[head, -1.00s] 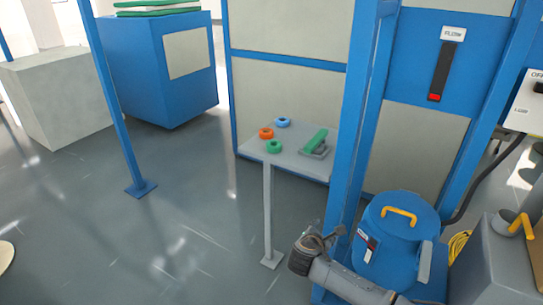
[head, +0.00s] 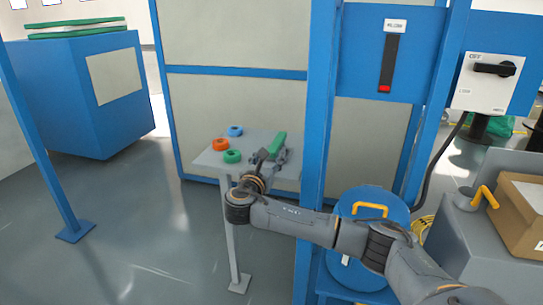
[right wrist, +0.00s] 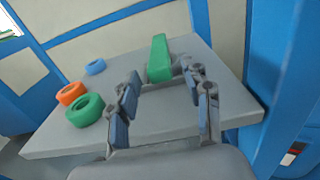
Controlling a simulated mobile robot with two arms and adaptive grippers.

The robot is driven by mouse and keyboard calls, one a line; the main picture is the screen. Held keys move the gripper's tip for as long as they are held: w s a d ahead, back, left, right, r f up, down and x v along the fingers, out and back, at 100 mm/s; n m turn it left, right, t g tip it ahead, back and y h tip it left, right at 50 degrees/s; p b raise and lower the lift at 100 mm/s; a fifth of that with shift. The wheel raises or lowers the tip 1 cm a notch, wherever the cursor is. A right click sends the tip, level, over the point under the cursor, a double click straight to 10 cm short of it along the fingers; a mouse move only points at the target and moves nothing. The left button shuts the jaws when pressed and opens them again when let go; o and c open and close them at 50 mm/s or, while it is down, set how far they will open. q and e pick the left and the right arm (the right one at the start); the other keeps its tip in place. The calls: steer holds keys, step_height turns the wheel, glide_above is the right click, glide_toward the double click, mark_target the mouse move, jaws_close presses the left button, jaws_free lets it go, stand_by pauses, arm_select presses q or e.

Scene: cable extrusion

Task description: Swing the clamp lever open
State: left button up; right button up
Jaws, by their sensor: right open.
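A green lever (head: 277,143) on a low grey base lies on a small grey table (head: 213,160); it looks like the clamp lever. In the right wrist view the lever (right wrist: 160,58) is ahead of the fingertips, roughly centred between them, with the base partly hidden by the right finger. My right gripper (head: 267,160) reaches over the table's near edge, close to the lever. In the right wrist view my right gripper (right wrist: 164,78) is open, with nothing held between its fingers. My left gripper is in neither current view.
A blue ring (head: 235,131), an orange ring (head: 221,144) and a green ring (head: 232,156) lie left of the lever. A blue post (head: 318,130) stands close to the table's right.

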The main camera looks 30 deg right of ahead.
mark_target(272, 150)
arm_select(q)
steer(key=shift+v, duration=1.25)
arm_select(e)
steer(key=shift+x, duration=1.9)
arm_select(q)
steer(key=shift+w, duration=0.15)
arm_select(e)
jaws_close()
arm_select(q)
steer(key=shift+r, duration=0.1)
